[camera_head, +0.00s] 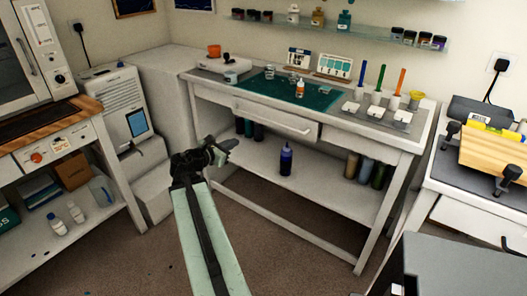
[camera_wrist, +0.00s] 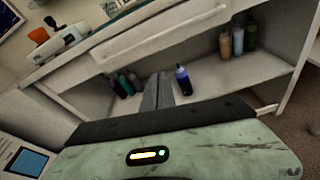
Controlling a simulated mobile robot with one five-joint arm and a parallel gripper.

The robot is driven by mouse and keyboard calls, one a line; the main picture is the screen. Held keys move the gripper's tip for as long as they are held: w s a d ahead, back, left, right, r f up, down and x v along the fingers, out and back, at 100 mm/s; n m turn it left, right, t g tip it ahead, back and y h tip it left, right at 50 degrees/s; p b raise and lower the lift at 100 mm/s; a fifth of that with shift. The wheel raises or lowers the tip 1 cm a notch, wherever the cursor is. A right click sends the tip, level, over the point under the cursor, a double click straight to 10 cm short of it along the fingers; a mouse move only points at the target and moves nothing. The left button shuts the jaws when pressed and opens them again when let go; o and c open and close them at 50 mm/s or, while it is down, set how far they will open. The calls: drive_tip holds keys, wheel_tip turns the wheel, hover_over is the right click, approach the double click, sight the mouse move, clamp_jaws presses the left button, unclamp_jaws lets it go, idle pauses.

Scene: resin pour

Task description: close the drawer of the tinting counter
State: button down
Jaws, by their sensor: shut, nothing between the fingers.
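The tinting counter (camera_head: 200,84) is a white table with a teal mat on top, at the centre of the head view. Its wide white drawer (camera_head: 258,117) has a long bar handle (camera_head: 283,125). The drawer front seems to stand a little proud of the counter; how far is hard to tell. In the wrist view the drawer (camera_wrist: 118,46) and handle (camera_wrist: 165,38) run slanted across the top. My gripper (camera_head: 229,146) is shut and empty, in front of the counter, lower than the handle and left of it. Its fingers (camera_wrist: 158,90) point toward the counter, apart from the drawer in the picture.
A blue bottle (camera_head: 286,159) and several other bottles stand on the counter's lower shelf (camera_head: 320,176). A white cabinet (camera_head: 160,75) adjoins the counter on the left. A bench with a wooden board (camera_head: 492,155) is at the right. The carpet (camera_head: 285,235) before the counter is clear.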

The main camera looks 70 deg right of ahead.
drive_tip(key=s+d+n, duration=0.1)
drive_tip(key=s+d, duration=0.2)
drive_tip(key=d, duration=0.5)
drive_tip(key=s+d+h, duration=0.1)
drive_tip(key=s+d, duration=0.2)
drive_tip(key=d, duration=0.5)
drive_tip(key=shift+s+n+g+b, duration=0.4)
drive_tip(key=shift+f, duration=0.1)
